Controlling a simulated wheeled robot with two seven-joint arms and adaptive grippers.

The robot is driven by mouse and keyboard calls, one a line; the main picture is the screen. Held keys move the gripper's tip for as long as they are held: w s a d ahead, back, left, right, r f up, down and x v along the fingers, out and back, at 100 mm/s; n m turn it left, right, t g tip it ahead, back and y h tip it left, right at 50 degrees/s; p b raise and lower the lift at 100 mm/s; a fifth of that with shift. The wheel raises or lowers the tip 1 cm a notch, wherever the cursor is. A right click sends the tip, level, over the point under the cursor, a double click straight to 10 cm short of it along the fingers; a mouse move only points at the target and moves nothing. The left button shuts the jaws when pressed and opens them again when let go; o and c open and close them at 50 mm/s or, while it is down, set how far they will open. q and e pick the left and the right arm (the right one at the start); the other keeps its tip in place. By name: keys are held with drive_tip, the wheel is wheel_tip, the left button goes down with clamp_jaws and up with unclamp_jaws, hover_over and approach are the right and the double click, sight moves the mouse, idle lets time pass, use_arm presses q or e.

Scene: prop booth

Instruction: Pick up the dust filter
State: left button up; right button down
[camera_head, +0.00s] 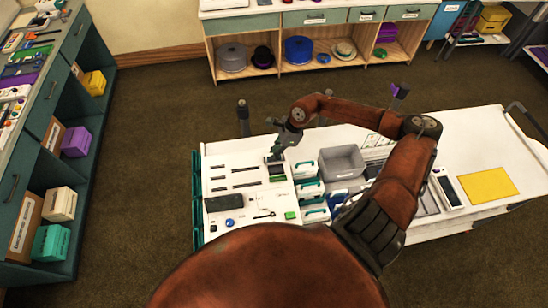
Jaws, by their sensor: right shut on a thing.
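My right gripper (275,152) points down over the far left part of the white cart top (235,155). It is shut on a small dark thing (274,159), which I take to be the dust filter. The fingers largely hide it, and its shape is too small to make out. A dark device with a green face (277,171) lies just below the fingertips in the picture. I cannot tell whether the held thing touches it or the cart top. My left gripper is not in view.
A grey bin (342,162) and several white boxes with teal handles (308,188) stand right of the gripper. A black case (224,203) and thin dark tools lie left. A yellow sheet (488,186) lies far right. Shelves line the left and back; the floor between is clear.

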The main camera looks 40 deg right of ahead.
drive_tip(key=shift+d+r, duration=0.1)
drive_tip(key=shift+r, duration=0.4)
wheel_tip(320, 180, up, 8)
drive_tip(key=b, duration=0.3)
drive_tip(key=shift+r, duration=0.5)
